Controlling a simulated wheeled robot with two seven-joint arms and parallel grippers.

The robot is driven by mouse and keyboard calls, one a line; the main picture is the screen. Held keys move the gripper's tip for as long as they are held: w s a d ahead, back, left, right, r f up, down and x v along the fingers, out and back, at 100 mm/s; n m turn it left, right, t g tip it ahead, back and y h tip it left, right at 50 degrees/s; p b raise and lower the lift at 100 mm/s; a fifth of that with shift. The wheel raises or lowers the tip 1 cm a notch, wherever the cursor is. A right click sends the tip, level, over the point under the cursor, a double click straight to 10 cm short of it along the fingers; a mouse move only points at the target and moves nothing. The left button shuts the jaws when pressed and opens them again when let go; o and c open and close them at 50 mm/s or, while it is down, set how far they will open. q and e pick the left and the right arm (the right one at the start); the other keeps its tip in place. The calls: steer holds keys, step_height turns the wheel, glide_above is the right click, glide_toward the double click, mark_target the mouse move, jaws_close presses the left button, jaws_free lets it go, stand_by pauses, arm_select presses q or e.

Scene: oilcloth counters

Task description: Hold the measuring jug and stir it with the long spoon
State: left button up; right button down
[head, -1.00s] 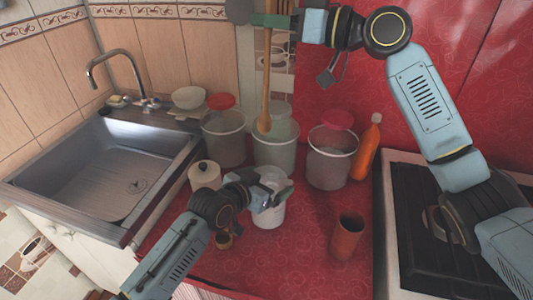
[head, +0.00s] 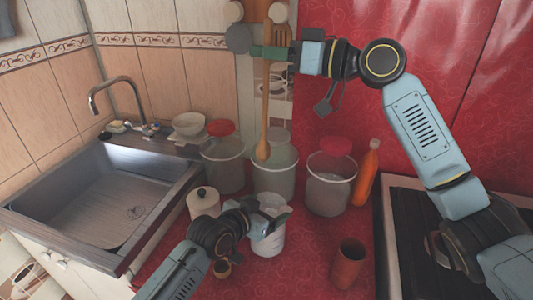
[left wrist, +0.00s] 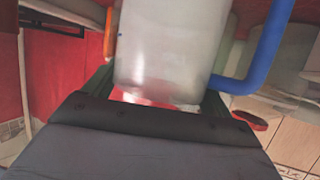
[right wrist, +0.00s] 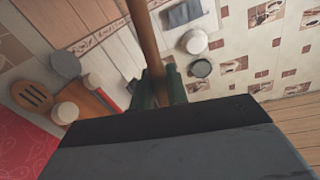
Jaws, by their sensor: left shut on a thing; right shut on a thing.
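The measuring jug (head: 268,241) is pale and translucent, upright above or on the red counter; I cannot tell whether it touches. My left gripper (head: 266,212) is shut around its body. In the left wrist view the jug (left wrist: 172,45) fills the space between the fingers, with a blue handle (left wrist: 262,55) on its right. The long wooden spoon (head: 265,105) hangs bowl down from my right gripper (head: 271,52), which is shut on its upper handle. The spoon's bowl shows above the jug's rim in the picture, apart from it. The right wrist view shows the handle (right wrist: 145,35) between the fingers.
An orange bottle (head: 367,172) and a brown cup (head: 348,263) are to the right. A white lidded canister (head: 204,203) is left of the jug. The sink (head: 95,205) is left, the stove (head: 405,240) right.

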steer(key=shift+f, duration=0.1)
steer(key=f, duration=0.3)
steer(key=s+f+n, duration=0.1)
steer(key=f, duration=0.2)
steer(key=s+f+n, duration=0.1)
steer(key=f, duration=0.3)
steer(key=shift+f, duration=0.1)
step_height(320, 180, down, 19)
steer(key=shift+r, duration=0.2)
stand_by(0.8)
steer(key=shift+d, duration=0.1)
stand_by(0.3)
